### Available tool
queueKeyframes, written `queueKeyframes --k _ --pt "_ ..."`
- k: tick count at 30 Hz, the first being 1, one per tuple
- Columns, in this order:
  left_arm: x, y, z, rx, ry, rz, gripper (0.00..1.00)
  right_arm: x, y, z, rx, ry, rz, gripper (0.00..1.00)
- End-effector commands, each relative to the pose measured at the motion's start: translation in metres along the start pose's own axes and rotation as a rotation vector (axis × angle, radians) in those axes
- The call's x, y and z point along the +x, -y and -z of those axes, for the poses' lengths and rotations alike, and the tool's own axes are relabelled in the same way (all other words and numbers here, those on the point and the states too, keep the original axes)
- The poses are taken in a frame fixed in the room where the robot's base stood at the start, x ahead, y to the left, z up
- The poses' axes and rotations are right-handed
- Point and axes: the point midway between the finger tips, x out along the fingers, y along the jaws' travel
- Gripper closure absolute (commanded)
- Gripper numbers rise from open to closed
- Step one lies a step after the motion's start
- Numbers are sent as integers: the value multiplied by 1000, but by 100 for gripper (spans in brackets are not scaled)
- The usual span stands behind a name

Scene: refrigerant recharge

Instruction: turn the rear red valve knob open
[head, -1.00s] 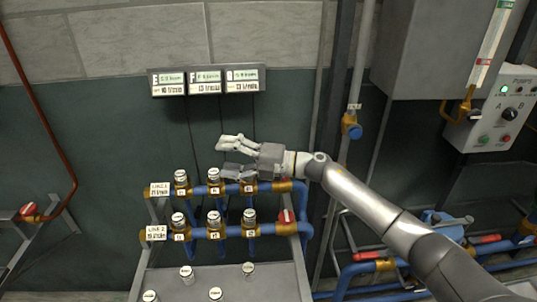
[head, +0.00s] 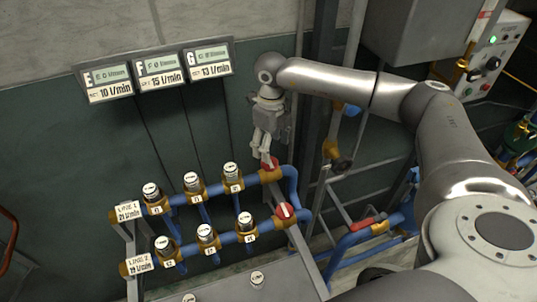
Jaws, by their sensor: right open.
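The rear red valve knob (head: 270,164) sits at the right end of the rear blue pipe, labelled LINE 1. It is partly hidden by my right gripper (head: 263,150). That gripper points down, open, with its fingertips right at the knob; I cannot tell whether they touch it or straddle it. The front red valve knob (head: 284,210), with a white mark across it, sits at the right end of the front pipe, LINE 2, clear of the gripper. My left gripper is out of view.
Several capped brass fittings stand along both pipes, including one (head: 233,178) just left of the gripper. A three-panel flow display (head: 158,68) hangs on the wall behind. A blue pipe with a red handle (head: 363,222) and a grey post stand to the right.

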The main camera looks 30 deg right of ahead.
Motion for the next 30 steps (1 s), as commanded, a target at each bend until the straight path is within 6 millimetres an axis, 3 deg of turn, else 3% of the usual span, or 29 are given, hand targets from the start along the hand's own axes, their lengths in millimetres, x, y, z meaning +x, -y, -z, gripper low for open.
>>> queueKeyframes --k 5,10,15,22,30 --pt "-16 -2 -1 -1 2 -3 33 32 -1 0 0 -2 -3 33" --pt "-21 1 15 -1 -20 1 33 54 -1 0 0 1 -2 33" --pt "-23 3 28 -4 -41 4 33 63 -1 0 -1 2 -2 33" --pt "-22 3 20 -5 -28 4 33 64 -1 -1 -1 3 -2 33" --pt "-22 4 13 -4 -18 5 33 64 -1 -1 -1 3 -3 66"
